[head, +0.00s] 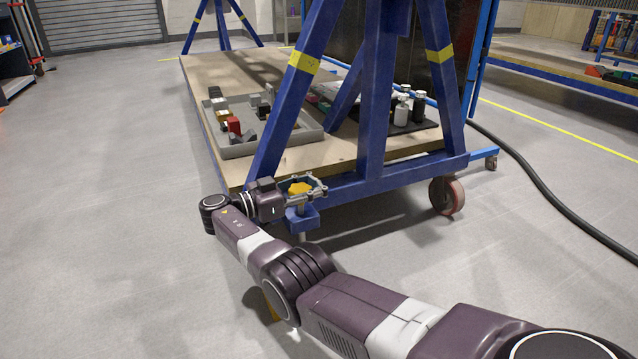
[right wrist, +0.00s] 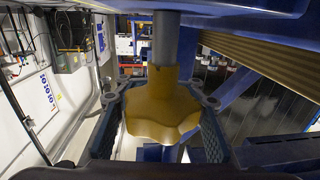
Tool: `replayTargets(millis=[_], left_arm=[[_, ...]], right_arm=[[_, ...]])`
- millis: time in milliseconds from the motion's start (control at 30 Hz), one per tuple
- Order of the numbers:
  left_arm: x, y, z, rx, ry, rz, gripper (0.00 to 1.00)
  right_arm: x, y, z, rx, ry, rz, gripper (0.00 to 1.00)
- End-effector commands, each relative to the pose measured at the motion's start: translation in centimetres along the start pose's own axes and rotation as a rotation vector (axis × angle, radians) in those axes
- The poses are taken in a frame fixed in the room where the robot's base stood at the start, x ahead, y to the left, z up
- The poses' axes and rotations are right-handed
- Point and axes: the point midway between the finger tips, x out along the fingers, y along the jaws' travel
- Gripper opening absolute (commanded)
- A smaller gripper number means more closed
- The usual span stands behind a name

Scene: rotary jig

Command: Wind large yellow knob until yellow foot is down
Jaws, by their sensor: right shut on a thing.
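The large yellow knob (head: 299,188) sits above a blue bracket (head: 301,218) at the near corner of the blue jig frame. My right gripper (head: 312,187) is shut on the knob, with its fingers around two sides. In the right wrist view, the lobed yellow knob (right wrist: 163,110) lies between the two fingers (right wrist: 160,100), with a grey shaft (right wrist: 166,40) running from its collar. A yellow piece (head: 271,308), probably the yellow foot, shows beside my right arm in the head view. The arm hides most of it, so its floor contact cannot be told. My left gripper is out of view.
The blue frame (head: 375,100) stands on a caster wheel (head: 447,196). A wooden deck (head: 330,152) carries a grey tray (head: 236,150) of parts and several bottles (head: 402,112). A black cable (head: 545,190) crosses the floor at right. The floor at left is clear.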

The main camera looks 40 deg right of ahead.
Motion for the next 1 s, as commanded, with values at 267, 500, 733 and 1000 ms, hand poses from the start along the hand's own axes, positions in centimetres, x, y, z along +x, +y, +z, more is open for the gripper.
replayTargets(millis=[267,500,733,1000], left_arm=[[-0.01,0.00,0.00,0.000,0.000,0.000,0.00],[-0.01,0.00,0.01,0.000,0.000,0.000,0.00],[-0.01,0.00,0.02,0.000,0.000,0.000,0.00],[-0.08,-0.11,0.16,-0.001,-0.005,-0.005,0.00]], right_arm=[[0.04,0.06,0.14,-0.002,-0.002,0.004,0.00],[0.06,0.05,0.13,-0.002,-0.002,0.004,0.26],[0.05,0.03,0.06,-0.001,-0.001,0.004,0.47],[0.03,0.01,0.01,0.000,-0.001,0.003,0.47]])
